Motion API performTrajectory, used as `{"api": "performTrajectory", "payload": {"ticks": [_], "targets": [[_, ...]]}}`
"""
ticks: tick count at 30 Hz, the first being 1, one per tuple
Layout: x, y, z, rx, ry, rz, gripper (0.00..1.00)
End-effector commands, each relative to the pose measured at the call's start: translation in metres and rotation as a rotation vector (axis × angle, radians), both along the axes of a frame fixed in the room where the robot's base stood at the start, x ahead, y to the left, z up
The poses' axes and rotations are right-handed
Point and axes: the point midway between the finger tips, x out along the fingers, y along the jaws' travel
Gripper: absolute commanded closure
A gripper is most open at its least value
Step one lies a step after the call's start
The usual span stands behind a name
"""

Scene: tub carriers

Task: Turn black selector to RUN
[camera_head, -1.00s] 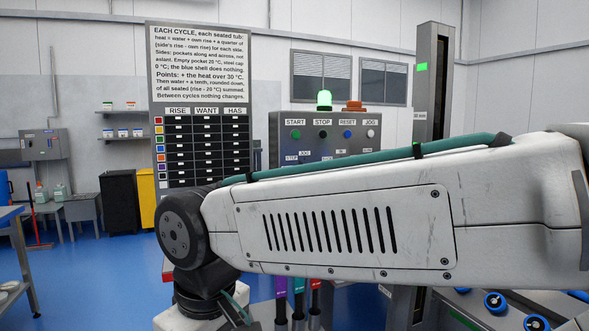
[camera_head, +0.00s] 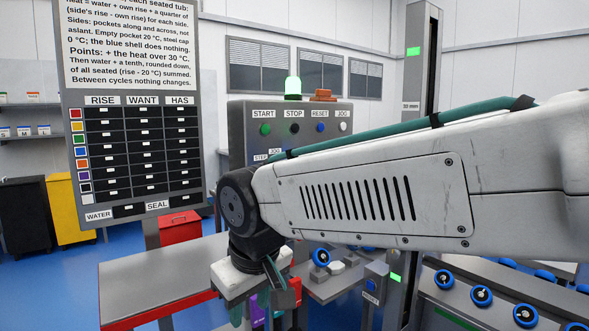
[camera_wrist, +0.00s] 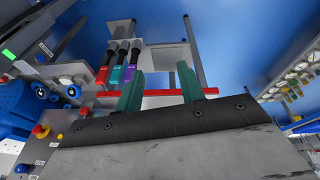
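The grey control panel (camera_head: 240,112) stands ahead in the head view. Its top row has a green START button (camera_head: 265,129), a black STOP button (camera_head: 294,128), a blue RESET button (camera_head: 321,127) and a pale JOG button (camera_head: 343,126). Part of a STEP/JOG label (camera_head: 262,158) shows below. My arm covers the panel's lower part, and I cannot make out the black selector or a RUN mark. In the wrist view my gripper (camera_wrist: 159,70) has its two green fingers spread wide with nothing between them.
A board of text and a table (camera_head: 133,190) stands left of the panel. A red-edged table (camera_head: 150,270) is below it. A conveyor with blue-rimmed wheels (camera_head: 481,295) runs at lower right. A dark post (camera_head: 425,60) with a green light rises right of the panel.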

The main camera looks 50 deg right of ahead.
Motion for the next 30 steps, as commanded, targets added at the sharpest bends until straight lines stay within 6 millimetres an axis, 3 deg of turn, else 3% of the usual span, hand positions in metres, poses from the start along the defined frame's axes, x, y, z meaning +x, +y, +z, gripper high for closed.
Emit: {"api": "performTrajectory", "payload": {"ticks": [3, 6, 9, 12, 15, 18, 21, 26, 30], "targets": [[0.072, -0.065, 0.022, -0.129, -0.204, -0.096, 0.61], [0.13, -0.132, 0.048, -0.253, -0.403, -0.137, 0.61], [0.176, -0.198, 0.074, -0.361, -0.589, -0.134, 0.61], [0.207, -0.258, 0.096, -0.444, -0.76, -0.09, 0.61], [0.224, -0.308, 0.109, -0.49, -0.906, -0.02, 0.61], [0.229, -0.344, 0.114, -0.503, -1.022, 0.057, 0.61], [0.226, -0.367, 0.115, -0.495, -1.104, 0.122, 0.61], [0.221, -0.382, 0.114, -0.476, -1.174, 0.183, 0.61], [0.23, -0.386, 0.114, -0.471, -1.188, 0.197, 0.61]]}}
